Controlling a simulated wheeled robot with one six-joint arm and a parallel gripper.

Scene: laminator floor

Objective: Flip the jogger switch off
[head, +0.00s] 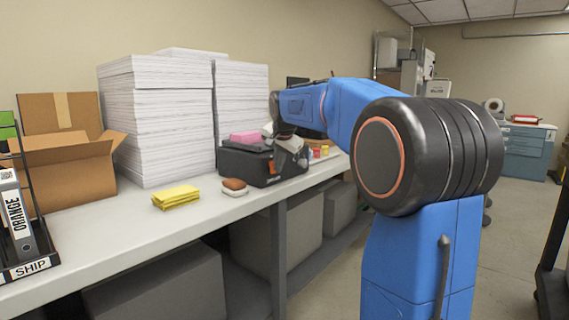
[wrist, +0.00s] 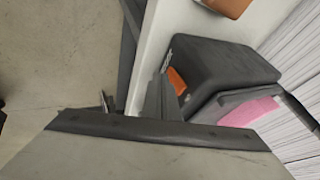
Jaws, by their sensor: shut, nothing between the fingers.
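The jogger (head: 245,163) is a black box on the bench with a pink stack (head: 246,137) on top. It fills the upper right of the wrist view (wrist: 215,62). An orange switch (wrist: 177,81) sits on the jogger's near side in the wrist view; whether it is on or off I cannot tell. My gripper (head: 291,150) is at the jogger's right end in the head view and partly covers it. In the wrist view my gripper's fingers (wrist: 160,92) are shut and empty, close beside the orange switch. I cannot tell whether they touch it.
Tall white paper stacks (head: 158,120) stand behind the jogger on the bench (head: 110,240). Yellow cloths (head: 176,197) and a brown-and-white block (head: 234,187) lie in front. An open carton (head: 65,165) and a binder rack (head: 30,270) are at left. Small colored items stand right of the jogger.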

